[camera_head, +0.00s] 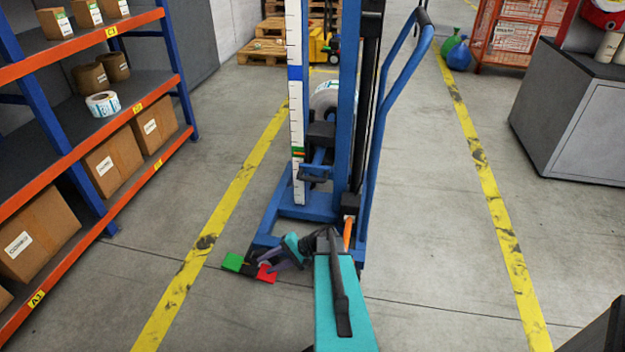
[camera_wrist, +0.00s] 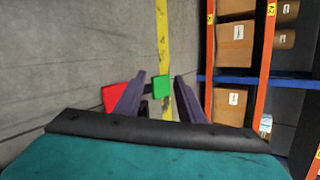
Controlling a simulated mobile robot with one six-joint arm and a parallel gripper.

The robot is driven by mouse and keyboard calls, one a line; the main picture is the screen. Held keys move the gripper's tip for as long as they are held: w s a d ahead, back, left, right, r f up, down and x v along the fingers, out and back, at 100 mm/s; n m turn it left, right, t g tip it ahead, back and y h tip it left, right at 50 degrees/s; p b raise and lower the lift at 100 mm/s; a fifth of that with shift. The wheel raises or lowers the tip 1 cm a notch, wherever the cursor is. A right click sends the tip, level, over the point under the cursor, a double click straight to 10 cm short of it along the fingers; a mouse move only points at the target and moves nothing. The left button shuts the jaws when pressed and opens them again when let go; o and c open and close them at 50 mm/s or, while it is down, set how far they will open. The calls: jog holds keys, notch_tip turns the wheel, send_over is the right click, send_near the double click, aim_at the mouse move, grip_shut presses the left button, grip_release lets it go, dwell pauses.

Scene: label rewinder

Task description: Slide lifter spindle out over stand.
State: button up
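The blue lifter (camera_head: 349,90) stands upright ahead in the head view, with a ruled white scale on its left. A white label roll (camera_head: 325,97) shows partly behind the mast, above a black carriage block (camera_head: 321,135). The spindle is hidden or cannot be told apart, and I cannot identify the stand. A pedal-like piece with a green pad (camera_head: 233,262) and a red pad (camera_head: 266,273) sits low by the lifter's base. My gripper (camera_head: 281,254) is beside the red pad. In the wrist view its purple fingers (camera_wrist: 160,78) are apart, with the green pad between them in view; contact is unclear.
An orange and blue shelf rack (camera_head: 100,140) with boxes and another label roll (camera_head: 102,104) stands at the left. A grey cabinet (camera_head: 570,120) stands at the right. A pallet truck (camera_head: 325,45) and pallets are at the back. Floor is clear on both sides of the lifter.

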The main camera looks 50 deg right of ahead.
jog(key=d+r+m+t+h, duration=0.1)
jog(key=d+r+t, duration=0.1)
jog(key=d+r, duration=0.35)
jog(key=d+r+m+t+h, duration=0.1)
jog(key=d+r+m+t, duration=0.1)
jog(key=d, duration=0.7)
jog(key=m+t+h+p, duration=0.1)
jog(key=m+t+h, duration=0.15)
jog(key=t, duration=0.25)
send_near(318, 181)
jog(key=shift+s+r+h, duration=0.1)
jog(key=shift+s+h, duration=0.15)
jog(key=shift+s, duration=0.4)
jog(key=w, duration=0.4)
jog(key=w+a+b, duration=0.1)
jog(key=w, duration=0.4)
jog(key=w+a+f+b, duration=0.1)
jog(key=w, duration=0.3)
jog(key=shift+w+a+f, duration=0.1)
jog(key=shift+w+a, duration=0.1)
jog(key=shift+w, duration=0.1)
grip_shut()
